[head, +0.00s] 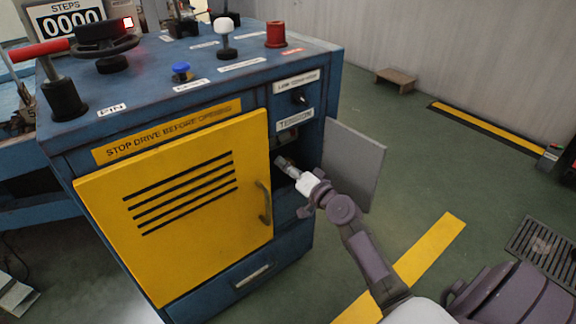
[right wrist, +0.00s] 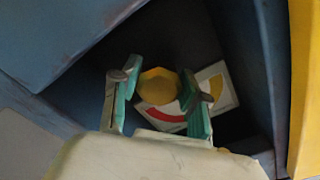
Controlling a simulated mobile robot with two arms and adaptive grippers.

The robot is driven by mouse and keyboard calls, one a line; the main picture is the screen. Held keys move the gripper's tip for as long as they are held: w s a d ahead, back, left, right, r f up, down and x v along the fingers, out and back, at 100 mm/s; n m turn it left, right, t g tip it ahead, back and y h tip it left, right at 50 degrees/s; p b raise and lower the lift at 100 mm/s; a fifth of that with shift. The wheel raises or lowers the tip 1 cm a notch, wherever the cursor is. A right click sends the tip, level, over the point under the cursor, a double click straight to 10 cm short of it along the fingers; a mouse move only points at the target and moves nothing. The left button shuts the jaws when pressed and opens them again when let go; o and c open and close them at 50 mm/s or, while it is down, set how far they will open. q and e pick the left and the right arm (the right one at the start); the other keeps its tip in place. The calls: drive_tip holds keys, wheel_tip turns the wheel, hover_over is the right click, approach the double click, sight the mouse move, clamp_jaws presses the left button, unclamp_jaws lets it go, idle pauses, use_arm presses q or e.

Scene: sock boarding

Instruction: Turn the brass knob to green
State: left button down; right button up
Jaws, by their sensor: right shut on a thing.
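The brass knob (right wrist: 158,86) shows in the right wrist view as a yellow, many-sided knob inside a dark compartment. Behind it is a white dial plate (right wrist: 222,88) with a red arc and a yellow arc; any green part is hidden. My right gripper (right wrist: 160,98) has its two fingers on either side of the knob and is shut on it. In the head view my right gripper (head: 284,163) reaches into the open compartment below the TENSION label (head: 294,120), and the knob is hidden there. My left gripper is not in view.
A grey door (head: 352,165) stands open right of the compartment. A yellow panel (head: 180,205) with a handle covers the blue cabinet's front. On top are a red-handled lever (head: 40,50), a handwheel (head: 104,44), a blue button (head: 181,72) and a white-topped knob (head: 224,26).

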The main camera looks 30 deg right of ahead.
drive_tip(key=shift+m, duration=1.2)
drive_tip(key=o, duration=1.1)
drive_tip(key=shift+o, duration=0.2)
drive_tip(key=s+d, duration=0.1)
drive_tip(key=s, duration=1.1)
drive_tip(key=shift+a, duration=0.1)
